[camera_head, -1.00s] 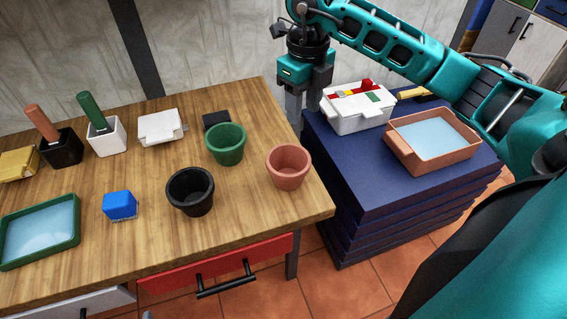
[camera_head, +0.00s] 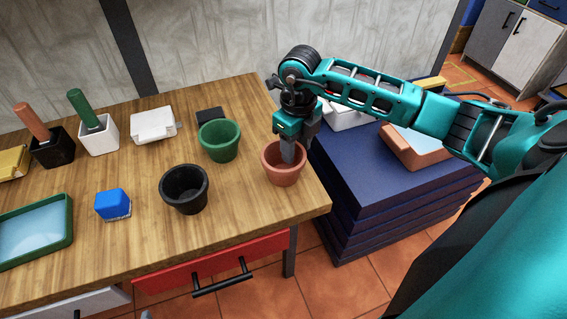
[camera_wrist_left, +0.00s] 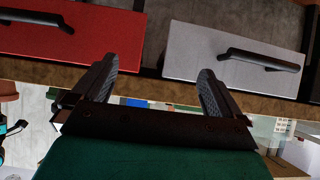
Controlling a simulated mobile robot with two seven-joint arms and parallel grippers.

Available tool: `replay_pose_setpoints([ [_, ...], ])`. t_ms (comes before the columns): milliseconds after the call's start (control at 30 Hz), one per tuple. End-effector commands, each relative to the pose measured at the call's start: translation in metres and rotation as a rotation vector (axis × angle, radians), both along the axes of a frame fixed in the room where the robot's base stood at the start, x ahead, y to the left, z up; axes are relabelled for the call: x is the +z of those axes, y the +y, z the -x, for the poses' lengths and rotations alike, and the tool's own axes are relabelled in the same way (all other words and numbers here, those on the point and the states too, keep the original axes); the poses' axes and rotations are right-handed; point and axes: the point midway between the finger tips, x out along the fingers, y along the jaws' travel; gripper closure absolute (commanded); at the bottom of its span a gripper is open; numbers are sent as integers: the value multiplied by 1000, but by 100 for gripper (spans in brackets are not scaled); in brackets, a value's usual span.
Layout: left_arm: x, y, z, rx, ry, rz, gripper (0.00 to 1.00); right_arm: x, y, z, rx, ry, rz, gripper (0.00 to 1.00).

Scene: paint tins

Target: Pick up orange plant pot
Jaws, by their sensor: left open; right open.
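The orange plant pot (camera_head: 283,174) stands upright near the right edge of the wooden table. My right gripper (camera_head: 298,148) points down at it from above and behind. One finger reaches down into the pot's mouth; the other shows at the rim's far right side, and I cannot tell whether either touches the wall. The jaws are open and the pot still rests on the table. My left gripper (camera_wrist_left: 158,78) is open and empty in the left wrist view, in front of the table's drawers.
A green pot (camera_head: 220,142) and a black pot (camera_head: 184,190) stand left of the orange one. A blue block (camera_head: 112,205) and a green tray (camera_head: 68,232) lie further left. A dark blue stack (camera_head: 385,190) stands right of the table, bearing an orange tray (camera_head: 400,150).

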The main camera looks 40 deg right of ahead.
Motion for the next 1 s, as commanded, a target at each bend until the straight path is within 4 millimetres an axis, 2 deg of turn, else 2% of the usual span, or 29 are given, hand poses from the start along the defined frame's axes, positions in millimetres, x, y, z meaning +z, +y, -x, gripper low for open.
replay_pose_setpoints([
  [167, 0, 0, 0, -1, 0, 1, 0, 0, 0, 0, 0, -1, 0, 54],
  [667, 1, -1, -1, -1, -5, 1, 0, 0, 0, 0, 0, -1, 0, 100],
  [1000, 0, 0, -1, -2, -2, -1, 0, 0, -1, 0, -1, -1, 2, 100],
])
